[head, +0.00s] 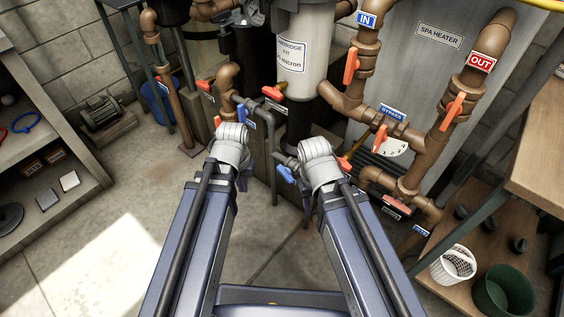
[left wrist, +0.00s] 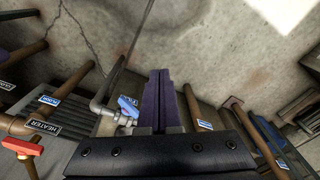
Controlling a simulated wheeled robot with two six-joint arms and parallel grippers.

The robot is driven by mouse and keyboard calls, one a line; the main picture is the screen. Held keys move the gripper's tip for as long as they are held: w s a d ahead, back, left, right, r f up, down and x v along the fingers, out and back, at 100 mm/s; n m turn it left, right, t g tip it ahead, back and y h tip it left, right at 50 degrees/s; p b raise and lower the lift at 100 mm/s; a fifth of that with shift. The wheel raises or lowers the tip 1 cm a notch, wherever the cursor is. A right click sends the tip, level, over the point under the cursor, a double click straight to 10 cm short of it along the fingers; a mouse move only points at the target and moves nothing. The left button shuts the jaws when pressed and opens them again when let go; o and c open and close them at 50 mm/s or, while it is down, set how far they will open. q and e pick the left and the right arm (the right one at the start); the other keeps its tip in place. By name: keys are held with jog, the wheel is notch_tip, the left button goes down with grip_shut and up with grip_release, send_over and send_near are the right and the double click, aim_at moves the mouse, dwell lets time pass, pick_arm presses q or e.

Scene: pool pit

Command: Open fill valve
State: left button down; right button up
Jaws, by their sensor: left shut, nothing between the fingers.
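In the head view, one blue valve handle (head: 286,174) sits on thin grey pipework between my forearms. Another blue handle (head: 241,114) with a small blue label stands behind my left wrist. I cannot read which is marked fill. In the left wrist view a blue handle (left wrist: 128,105) on a grey pipe shows just left of my left gripper (left wrist: 160,73), whose dark fingers are shut and empty.
Brown pipes with orange handles (head: 351,66) crowd the right side before the spa heater (head: 440,36). A white cartridge filter (head: 305,50) stands behind. A shelf (head: 60,205) is at left, a wooden bench (head: 540,150) at right. The floor (head: 150,190) at left is clear.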

pick_arm(q)
jog(key=a+r, duration=0.2)
jog(key=m+t, duration=0.4)
jog(key=m, duration=0.2)
send_near(282, 169)
jog(key=d+f+b, duration=0.1)
jog(key=b, duration=0.3)
jog(key=w+f+b, duration=0.1)
jog(key=b, duration=0.4)
jog(key=shift+w+d+f, duration=0.1)
jog(key=shift+d+f, duration=0.1)
jog(key=shift+d, duration=0.15)
jog(key=f+b, duration=0.1)
jog(key=w+a+f+b, duration=0.1)
jog(key=f+b, duration=0.1)
jog(key=shift+w+a, duration=0.15)
jog(key=shift+a, duration=0.15)
jog(key=shift+a+f, duration=0.1)
jog(key=shift+w+a+g+h, duration=0.15)
jog(key=shift+g+h, duration=0.15)
